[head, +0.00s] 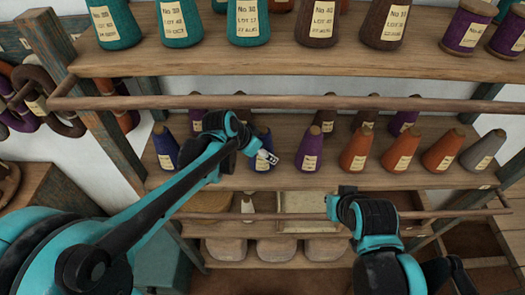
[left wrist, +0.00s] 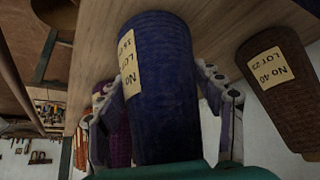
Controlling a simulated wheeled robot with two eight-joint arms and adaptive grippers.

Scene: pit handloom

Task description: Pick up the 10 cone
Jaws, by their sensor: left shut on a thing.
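A dark blue yarn cone (left wrist: 160,90) fills the middle of the left wrist view, which looks upside down. Its cream label is turned partly away, and I cannot read its number. My left gripper (left wrist: 174,98) has a finger on each side of the cone and is shut on it. In the head view the left gripper (head: 268,157) is at the middle shelf, partly in front of the blue cone (head: 265,141). I cannot tell whether the cone touches the shelf. My right gripper (head: 346,191) is low in front of the rack; its fingers are not clear.
A purple cone (head: 309,150) stands right of the held cone, then orange cones (head: 357,149) and a grey one (head: 483,151). A brown cone (left wrist: 282,85) labelled No 40 is close in the wrist view. Wooden rails (head: 290,102) cross the rack's front.

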